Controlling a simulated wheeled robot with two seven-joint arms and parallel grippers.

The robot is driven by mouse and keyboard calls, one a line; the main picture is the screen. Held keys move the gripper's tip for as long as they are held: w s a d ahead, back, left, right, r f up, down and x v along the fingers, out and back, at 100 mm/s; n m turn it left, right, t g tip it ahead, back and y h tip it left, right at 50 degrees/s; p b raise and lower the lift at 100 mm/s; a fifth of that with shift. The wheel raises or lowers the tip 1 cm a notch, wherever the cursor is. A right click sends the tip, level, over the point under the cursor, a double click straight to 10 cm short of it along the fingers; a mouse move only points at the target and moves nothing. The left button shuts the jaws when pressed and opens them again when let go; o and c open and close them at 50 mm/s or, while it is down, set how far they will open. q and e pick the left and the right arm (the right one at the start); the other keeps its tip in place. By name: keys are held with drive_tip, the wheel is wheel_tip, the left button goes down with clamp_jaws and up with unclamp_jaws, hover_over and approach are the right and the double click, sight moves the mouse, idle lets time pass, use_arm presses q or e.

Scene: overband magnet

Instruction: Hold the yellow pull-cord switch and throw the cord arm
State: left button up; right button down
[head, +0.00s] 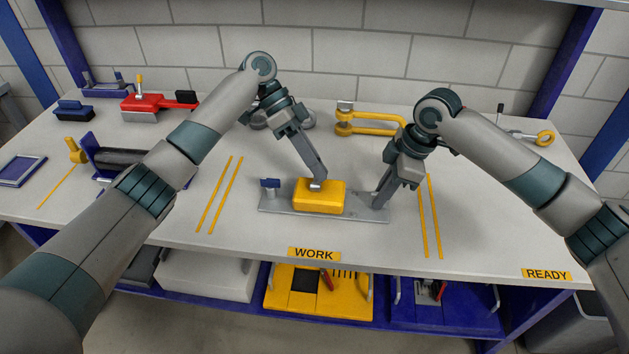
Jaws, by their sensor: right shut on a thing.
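The yellow pull-cord switch (319,201) is a yellow box on a flat grey base plate (275,204) in the work area. A small blue piece (270,184) stands at the plate's left end. A small silver part sits on top of the box, at the tips of my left gripper (319,178); this may be the cord arm, but the fingers hide most of it. I cannot tell whether the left fingers are open or touching it. My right gripper (380,203) points down at the plate's right end and is shut on the switch's base plate.
Yellow line pairs flank the work area above the WORK label (314,254). A yellow fork-shaped part (368,122) lies behind. A red tool (155,104) and a dark roller (118,160) are at left. The READY label (546,274) is front right, with clear table around it.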

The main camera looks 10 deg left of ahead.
use_arm(q)
drive_tip(key=o, duration=0.3)
drive_tip(key=v, duration=1.2)
drive_tip(key=shift+r, duration=0.1)
idle(0.4)
wheel_tip(320, 180, up, 8)
idle(1.0)
use_arm(e)
drive_tip(key=c, duration=1.8)
unclamp_jaws()
